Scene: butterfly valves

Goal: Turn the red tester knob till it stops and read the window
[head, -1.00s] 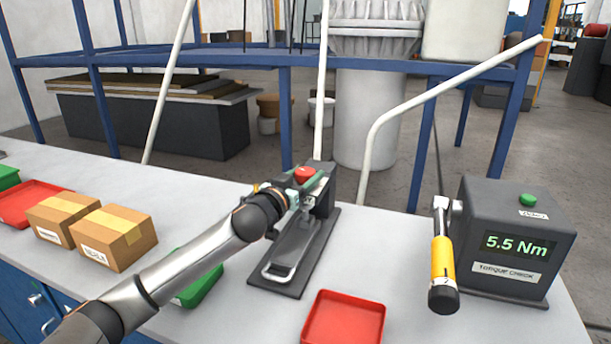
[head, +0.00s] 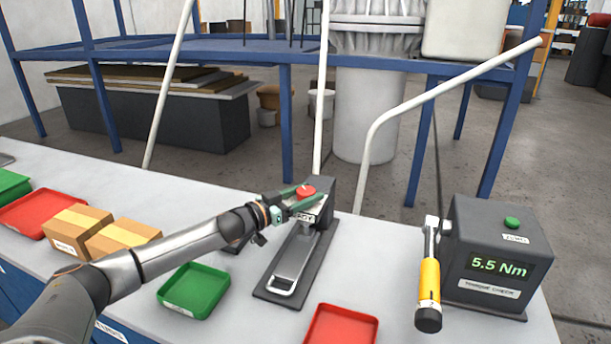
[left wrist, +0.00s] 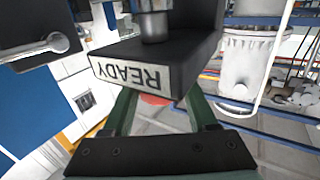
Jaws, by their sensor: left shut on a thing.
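The red knob (head: 306,191) sits on top of the dark tester (head: 325,215) near the back edge of the bench. The two green fingers of my left gripper (head: 298,197) reach in from the left and are shut on the knob. In the left wrist view the knob (left wrist: 153,99) shows as a small red patch between the fingers, partly hidden by the tester. The tester's white window (left wrist: 131,74) reads READY, upside down there. In the head view only the window's end, "DY", shows (head: 306,217). My right gripper is not in view.
A torque check box (head: 500,255) showing 5.5 Nm stands right, with a yellow-handled wrench (head: 429,285). A green tray (head: 194,290), a red tray (head: 342,325) and cartons (head: 75,230) stand around.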

